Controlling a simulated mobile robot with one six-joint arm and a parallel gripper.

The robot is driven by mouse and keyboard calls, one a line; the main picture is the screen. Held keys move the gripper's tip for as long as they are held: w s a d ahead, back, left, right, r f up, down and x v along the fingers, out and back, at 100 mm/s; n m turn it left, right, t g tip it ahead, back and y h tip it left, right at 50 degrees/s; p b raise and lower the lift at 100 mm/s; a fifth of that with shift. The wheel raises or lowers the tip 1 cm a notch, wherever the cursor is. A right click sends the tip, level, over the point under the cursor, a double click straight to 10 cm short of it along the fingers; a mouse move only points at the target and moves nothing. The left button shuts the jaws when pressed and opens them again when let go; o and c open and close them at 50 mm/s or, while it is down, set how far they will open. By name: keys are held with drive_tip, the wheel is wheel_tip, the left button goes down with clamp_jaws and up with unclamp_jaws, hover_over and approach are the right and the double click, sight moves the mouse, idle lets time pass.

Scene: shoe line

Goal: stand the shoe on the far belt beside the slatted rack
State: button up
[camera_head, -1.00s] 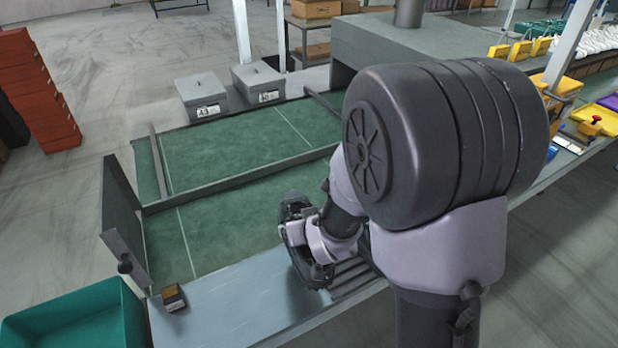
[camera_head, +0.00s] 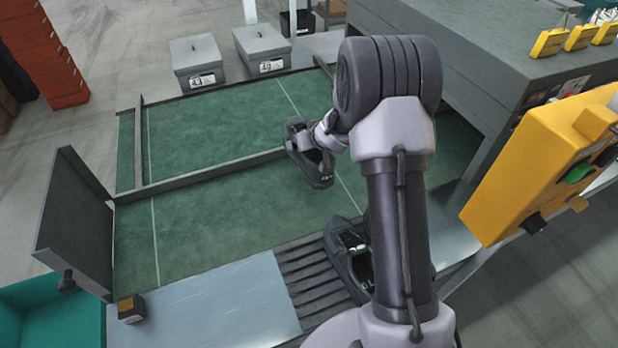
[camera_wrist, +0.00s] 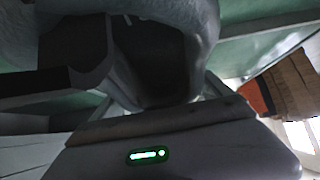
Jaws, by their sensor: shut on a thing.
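My gripper (camera_head: 316,143) is shut on a dark grey shoe (camera_head: 318,174). The shoe hangs over the dividing rail between the two green belts, and seems clear of the surface. In the wrist view the shoe (camera_wrist: 205,40) fills the upper middle, very close, with its dark opening facing the camera. The far belt (camera_head: 220,125) is bare green beyond the rail. The slatted rack (camera_head: 305,278) lies at the near edge, partly behind my arm. A second dark shoe (camera_head: 345,240) stands on the rack's right part, partly hidden by my arm.
The dividing rail (camera_head: 215,176) runs between near belt (camera_head: 200,235) and far belt. Two grey lidded boxes (camera_head: 197,60) stand behind the far belt. A grey upright plate (camera_head: 75,220) closes the left end. A grey machine housing (camera_head: 480,60) and yellow control box (camera_head: 545,165) are at right.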

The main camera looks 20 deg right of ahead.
wheel_tip(320, 180, down, 8)
drive_tip(key=b, duration=0.4)
drive_tip(key=shift+w, duration=0.1)
drive_tip(key=o, duration=1.7)
drive_tip(key=shift+o, duration=0.4)
drive_tip(key=p+v, duration=0.4)
drive_tip(key=v, duration=0.8)
drive_tip(key=shift+r, duration=0.4)
drive_tip(key=s+a+r+m+g+h, duration=0.1)
drive_tip(key=s+a+r+m, duration=0.15)
drive_tip(key=s+r, duration=0.5)
drive_tip(key=s+a+r+m+h, duration=0.1)
drive_tip(key=s+a+r, duration=0.2)
drive_tip(key=s+r, duration=0.45)
drive_tip(key=s+a+r+g+y, duration=0.1)
drive_tip(key=s+a+r+y, duration=0.1)
drive_tip(key=s+a, duration=0.4)
drive_tip(key=s+a+r+g+y, duration=0.1)
drive_tip(key=s+a+r+y, duration=0.1)
drive_tip(key=s+a, duration=0.3)
drive_tip(key=s+m, duration=0.1)
drive_tip(key=s, duration=0.3)
drive_tip(key=shift+s+a+r, duration=0.3)
drive_tip(key=shift+a, duration=0.05)
